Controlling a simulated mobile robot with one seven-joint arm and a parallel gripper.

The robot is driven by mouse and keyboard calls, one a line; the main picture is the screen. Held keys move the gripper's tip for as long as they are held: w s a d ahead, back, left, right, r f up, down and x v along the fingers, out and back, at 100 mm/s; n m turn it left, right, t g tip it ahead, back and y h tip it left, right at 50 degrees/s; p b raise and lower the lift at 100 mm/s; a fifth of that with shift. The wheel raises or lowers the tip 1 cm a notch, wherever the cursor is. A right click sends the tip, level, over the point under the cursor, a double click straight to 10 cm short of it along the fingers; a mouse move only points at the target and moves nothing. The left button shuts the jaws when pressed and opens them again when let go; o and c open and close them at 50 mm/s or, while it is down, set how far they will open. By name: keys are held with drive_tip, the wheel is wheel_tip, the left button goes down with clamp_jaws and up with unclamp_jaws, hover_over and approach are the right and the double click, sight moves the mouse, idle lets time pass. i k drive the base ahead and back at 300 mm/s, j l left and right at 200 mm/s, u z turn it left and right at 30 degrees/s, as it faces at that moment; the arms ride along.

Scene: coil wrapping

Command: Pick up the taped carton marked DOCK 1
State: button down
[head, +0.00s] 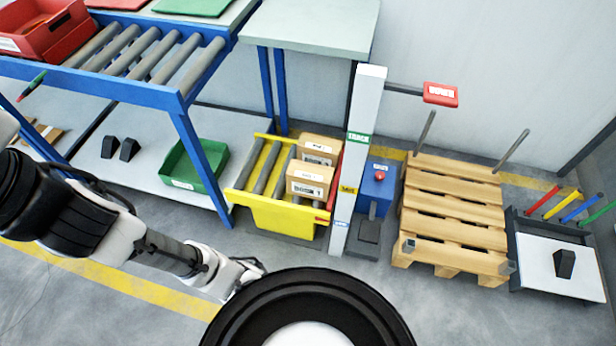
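Two brown cartons sit on the yellow roller stand (264,214) in the middle of the head view. The front carton (305,172) has a white label that seems to read DOCK 1. The rear carton (317,143) also has a white label, too small to read surely. The front carton partly hides the rear one. My gripper (252,272) is low at the left of centre, in front of the stand and apart from both cartons. It is small and partly turned away, so its fingers are unclear.
A white post (357,160) and a blue box with a red button (378,184) stand right of the cartons. A wooden pallet (453,215) stands further right. A green bin (196,168) and blue-framed conveyor (150,88) are left.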

sight(307, 180)
drive_tip(key=i+j+z, duration=0.25)
drive_tip(key=i+j, duration=0.15)
drive_tip(key=i+j+z, duration=0.25)
drive_tip(key=j, duration=0.3)
drive_tip(key=i, duration=0.05)
